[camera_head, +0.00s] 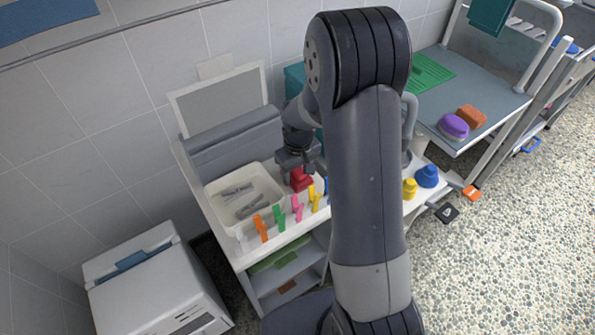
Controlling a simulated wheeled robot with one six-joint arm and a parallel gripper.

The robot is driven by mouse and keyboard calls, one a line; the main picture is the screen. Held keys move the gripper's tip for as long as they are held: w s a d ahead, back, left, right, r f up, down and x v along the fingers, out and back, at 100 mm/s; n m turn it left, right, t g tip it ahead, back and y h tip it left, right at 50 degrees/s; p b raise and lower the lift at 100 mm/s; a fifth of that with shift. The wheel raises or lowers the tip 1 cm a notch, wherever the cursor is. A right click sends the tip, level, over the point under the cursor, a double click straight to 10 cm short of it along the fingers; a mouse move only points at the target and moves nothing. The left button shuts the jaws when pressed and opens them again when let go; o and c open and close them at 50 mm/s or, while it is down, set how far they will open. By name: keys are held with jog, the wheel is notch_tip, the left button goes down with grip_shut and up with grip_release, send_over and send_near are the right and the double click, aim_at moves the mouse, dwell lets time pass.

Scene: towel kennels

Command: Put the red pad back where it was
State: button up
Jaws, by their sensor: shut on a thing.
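The red pad (301,183) is small and red, and shows just below my gripper (297,172). My gripper is shut on it, with its fingers pointing down, at the right side of the white tray on the white-topped cart. My gripper's own body covers the pad's upper part. I cannot tell whether the pad touches the surface below it.
The white tray (222,193) holds several grey pieces. Colored clips, including an orange one (261,228), line the cart's front edge. Yellow (410,189) and blue (428,177) objects stand right of my arm. A second cart (483,126) carries purple and brown pads.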

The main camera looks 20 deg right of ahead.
aim_at(298, 170)
jog(key=shift+f, duration=0.15)
jog(key=o, duration=1)
jog(key=shift+c, duration=0.2)
notch_tip(298, 170, up, 12)
jog(key=shift+s+r+p, duration=0.2)
jog(key=shift+p, duration=0.25)
